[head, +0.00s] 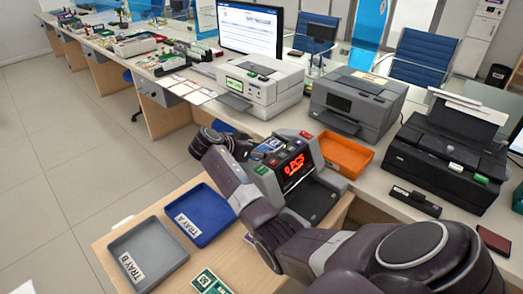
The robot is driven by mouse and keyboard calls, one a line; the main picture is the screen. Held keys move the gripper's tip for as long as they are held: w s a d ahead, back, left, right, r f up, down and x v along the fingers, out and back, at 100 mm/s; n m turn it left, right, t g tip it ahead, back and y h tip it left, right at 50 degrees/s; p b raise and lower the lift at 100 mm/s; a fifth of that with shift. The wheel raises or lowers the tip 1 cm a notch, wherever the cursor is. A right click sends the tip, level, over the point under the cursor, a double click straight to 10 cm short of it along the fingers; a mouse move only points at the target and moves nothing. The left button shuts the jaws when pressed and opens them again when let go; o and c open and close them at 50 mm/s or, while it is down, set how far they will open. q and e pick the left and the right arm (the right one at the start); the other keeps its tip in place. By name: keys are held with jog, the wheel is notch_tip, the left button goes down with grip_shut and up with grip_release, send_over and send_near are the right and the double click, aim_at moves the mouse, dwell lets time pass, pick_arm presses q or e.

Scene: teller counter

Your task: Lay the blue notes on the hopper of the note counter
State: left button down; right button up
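The note counter (300,192) is a grey machine with a red "0 PCS" display on the near right table. A flat bluish patch (268,145) shows at its top, at the hopper; it looks like blue notes, but it is small and partly covered. My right arm reaches across in front of the counter. My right gripper (212,143) is at the counter's left, beyond the blue tray. Its fingers are small and turned away, so I cannot tell whether they are open or hold anything. My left gripper is not in view.
A blue tray marked A (198,232) and a grey tray marked B (125,262) lie empty on the table. Green notes (208,279) lie at the front edge.

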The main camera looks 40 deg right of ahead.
jog(key=shift+r, duration=0.25)
jog(key=shift+a+r, duration=0.1)
jog(key=shift+a, duration=0.2)
jog(key=b+v, duration=0.1)
jog(key=v, duration=1)
jog(key=shift+a+r, duration=0.1)
jog(key=shift+r, duration=0.1)
